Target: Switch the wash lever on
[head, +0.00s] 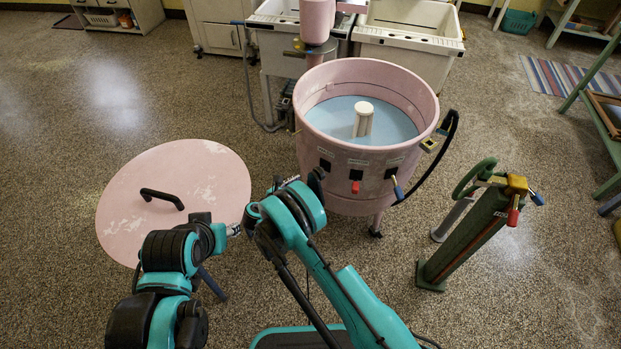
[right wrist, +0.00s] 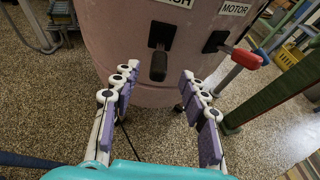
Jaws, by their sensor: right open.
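The pink washer tub (head: 312,140) stands ahead with labelled switch plates on its front. The wash lever (right wrist: 158,66) is a black handle hanging down from a dark plate under a partly cropped label in the right wrist view; its dark plate (head: 325,165) shows in the head view, with the handle hard to make out by my gripper. My right gripper (head: 316,180) is just in front of the tub. In the right wrist view it (right wrist: 160,95) is open and empty, its fingers apart below and either side of the lever. My left arm is at lower left; its fingers are unclear.
The red motor lever (right wrist: 246,59) is right of the wash lever and points right. A blue-handled lever (head: 397,189) is farther right. A green stand (head: 470,235) is at right, a round pink lid (head: 130,205) at left, and white sinks (head: 405,40) behind.

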